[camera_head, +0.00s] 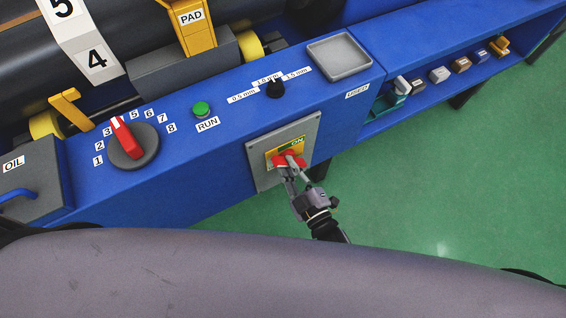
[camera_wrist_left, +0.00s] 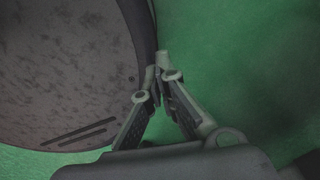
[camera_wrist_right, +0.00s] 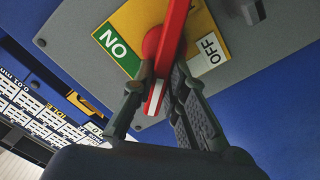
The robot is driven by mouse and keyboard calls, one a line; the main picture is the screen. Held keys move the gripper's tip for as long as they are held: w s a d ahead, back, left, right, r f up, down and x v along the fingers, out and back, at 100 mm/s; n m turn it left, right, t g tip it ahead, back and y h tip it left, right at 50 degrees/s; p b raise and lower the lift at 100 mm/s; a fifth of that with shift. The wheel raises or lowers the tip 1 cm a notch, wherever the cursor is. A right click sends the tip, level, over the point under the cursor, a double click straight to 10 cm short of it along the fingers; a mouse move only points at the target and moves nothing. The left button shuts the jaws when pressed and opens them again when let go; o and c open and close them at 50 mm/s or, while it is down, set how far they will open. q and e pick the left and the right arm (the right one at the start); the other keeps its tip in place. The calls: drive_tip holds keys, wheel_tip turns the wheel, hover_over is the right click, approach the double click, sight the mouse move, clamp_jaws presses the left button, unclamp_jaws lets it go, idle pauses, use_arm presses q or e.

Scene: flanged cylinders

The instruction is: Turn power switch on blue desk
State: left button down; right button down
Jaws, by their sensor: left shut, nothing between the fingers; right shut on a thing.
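The power switch has a red handle (camera_wrist_right: 177,25) with a white tip on a yellow plate (camera_wrist_right: 130,20). It sits on a grey panel (camera_head: 312,127) on the front of the blue desk (camera_head: 215,168). In the right wrist view, the green ON label (camera_wrist_right: 112,42) is left of the handle and the white OFF label (camera_wrist_right: 210,52) is right of it; the white tip lies between them. My right gripper (camera_head: 289,172) is shut on the red handle, one finger on each side. My left gripper (camera_wrist_left: 164,68) is shut and empty in the left wrist view, away from the switch.
A shelf (camera_head: 470,75) with small blocks extends right. Green floor (camera_head: 430,190) is open in front.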

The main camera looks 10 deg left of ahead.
use_arm(q)
drive_tip(key=shift+d+f+b, duration=0.3)
drive_tip(key=shift+f+b, duration=0.45)
drive_tip(key=shift+f, duration=0.05)
drive_tip(key=shift+d+f+b, duration=0.3)
drive_tip(key=shift+f+b, duration=0.45)
drive_tip(key=shift+f, duration=0.05)
use_arm(e)
drive_tip(key=shift+s+a+f+n, duration=0.1)
drive_tip(key=shift+f+n, duration=0.2)
drive_tip(key=shift+n, duration=1.35)
drive_tip(key=shift+s+a+f+n, duration=0.1)
drive_tip(key=shift+f+n, duration=0.15)
drive_tip(key=shift+n, duration=1.35)
drive_tip(key=shift+s+a+f+n, duration=0.1)
drive_tip(key=shift+f+n, duration=0.2)
drive_tip(key=shift+n, duration=1.35)
drive_tip(key=c, duration=1.6)
unclamp_jaws()
drive_tip(key=shift+w, duration=0.1)
use_arm(q)
drive_tip(key=shift+a, duration=0.15)
use_arm(e)
drive_tip(key=v, duration=1.2)
